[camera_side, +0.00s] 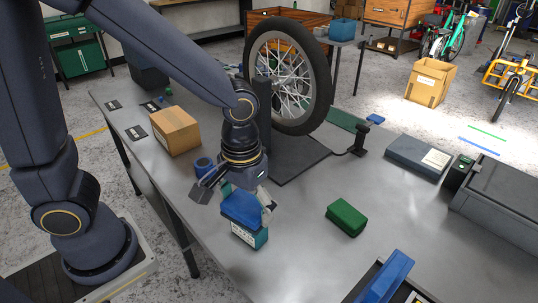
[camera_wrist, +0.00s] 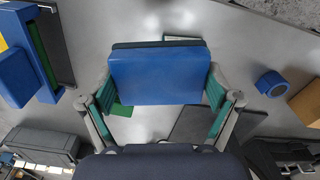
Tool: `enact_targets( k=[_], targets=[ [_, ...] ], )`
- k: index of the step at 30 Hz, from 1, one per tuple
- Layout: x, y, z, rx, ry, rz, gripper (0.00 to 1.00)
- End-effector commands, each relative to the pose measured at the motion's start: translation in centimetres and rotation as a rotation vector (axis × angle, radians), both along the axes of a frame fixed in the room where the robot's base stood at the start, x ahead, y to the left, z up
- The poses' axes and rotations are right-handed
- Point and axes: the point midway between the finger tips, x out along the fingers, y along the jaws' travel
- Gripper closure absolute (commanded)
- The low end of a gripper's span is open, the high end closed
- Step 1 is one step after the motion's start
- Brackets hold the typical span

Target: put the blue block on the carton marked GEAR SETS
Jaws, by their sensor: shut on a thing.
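The blue block (camera_side: 242,207) is between the fingers of my gripper (camera_side: 247,197), which is shut on it. In the wrist view the block (camera_wrist: 160,76) fills the space between the two green finger pads of the gripper (camera_wrist: 160,88). Directly under the block is a teal box (camera_side: 262,238) with a white label on its front; the print is too small to read. A dark edge of it shows past the block in the wrist view (camera_wrist: 150,44). I cannot tell whether the block touches the box top or hovers just above it.
A green block (camera_side: 346,217) lies to the right. A brown carton (camera_side: 176,131) and a blue roll (camera_side: 204,165) stand to the left. A spoked wheel (camera_side: 287,76) stands behind. A blue-edged bin (camera_side: 387,280) is at the front right. Bare table lies around the green block.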

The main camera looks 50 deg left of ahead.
Motion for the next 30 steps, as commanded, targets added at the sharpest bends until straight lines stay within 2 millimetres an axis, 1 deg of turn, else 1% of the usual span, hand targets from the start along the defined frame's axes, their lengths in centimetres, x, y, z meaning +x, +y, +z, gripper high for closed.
enact_targets(
  k=[1,2,3,5,6,8,9,11,12,14,15,17,18,21,24,25,27,30],
  targets=[
    [1.8,1.6,0.7,-0.001,-0.003,0.077,0.5],
    [2.8,2.6,1.0,-0.001,-0.002,0.121,0.5],
    [4.1,4.2,1.5,0.0,-0.002,0.184,0.5],
    [5.8,6.8,2.3,0.0,-0.002,0.281,0.5],
    [6.8,8.9,2.8,0.0,-0.002,0.349,0.5],
    [8.0,12.1,3.6,0.0,-0.002,0.45,0.5],
    [8.6,14.4,4.0,0.001,-0.002,0.518,0.5],
    [9.2,18.0,4.7,0.001,-0.001,0.619,0.5],
    [9.3,20.4,5.1,0.002,0.0,0.684,0.5],
    [9.1,24.0,5.7,0.002,-0.001,0.781,0.5],
    [8.8,26.4,6.0,0.002,-0.001,0.845,0.5],
    [8.0,29.8,6.4,0.001,0.0,0.937,0.5],
    [7.3,31.9,6.6,0.001,0.0,0.996,0.5],
    [5.2,36.5,7.0,0.0,0.001,1.124,0.5],
    [3.0,39.7,7.0,0.001,0.003,1.221,0.5],
    [2.4,40.4,6.9,0.001,0.003,1.244,0.5],
    [1.1,41.5,6.7,0.0,0.002,1.286,0.5],
    [0.2,42.5,6.6,0.0,0.001,1.322,0.5]
  ],
)
